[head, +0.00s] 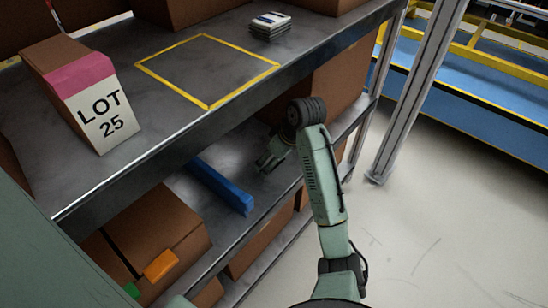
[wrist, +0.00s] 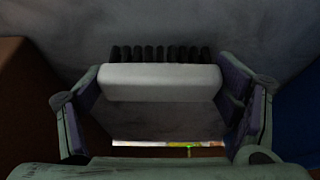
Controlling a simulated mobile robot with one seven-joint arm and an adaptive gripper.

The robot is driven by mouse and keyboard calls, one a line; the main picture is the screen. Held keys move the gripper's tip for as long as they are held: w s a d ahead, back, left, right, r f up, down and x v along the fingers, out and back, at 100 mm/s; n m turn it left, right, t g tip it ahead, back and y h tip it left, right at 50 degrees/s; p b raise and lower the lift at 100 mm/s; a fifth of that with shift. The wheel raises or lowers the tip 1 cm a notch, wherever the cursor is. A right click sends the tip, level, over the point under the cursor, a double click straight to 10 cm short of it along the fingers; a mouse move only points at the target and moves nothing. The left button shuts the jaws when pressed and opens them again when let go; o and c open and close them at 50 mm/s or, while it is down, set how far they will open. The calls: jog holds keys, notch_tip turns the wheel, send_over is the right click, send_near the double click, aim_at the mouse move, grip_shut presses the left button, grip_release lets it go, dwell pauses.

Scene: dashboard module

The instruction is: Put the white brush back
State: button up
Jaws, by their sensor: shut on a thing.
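The white brush (wrist: 160,82) with a row of black bristles lies across the space between my fingers in the wrist view. My gripper (wrist: 162,92) is shut on it, one finger at each end of the white body. The bristles point away from my gripper, towards a grey surface. In the head view my gripper (head: 268,160) is low over the lower shelf (head: 240,148), under the front edge of the upper shelf. I cannot make out the brush in the head view.
A blue bar (head: 222,186) lies on the lower shelf left of my gripper. Cardboard boxes (head: 150,235) stand at the lower left. The upper shelf (head: 165,115) holds a LOT 25 box (head: 98,118), an empty yellow outline (head: 208,105) and a small stack (head: 270,26).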

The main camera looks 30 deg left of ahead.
jog(key=o, duration=1)
jog(key=shift+o, duration=0.2)
jog(key=p+v, duration=0.3)
jog(key=v, duration=0.9)
jog(key=shift+r, duration=0.2)
jog(key=shift+a, duration=0.1)
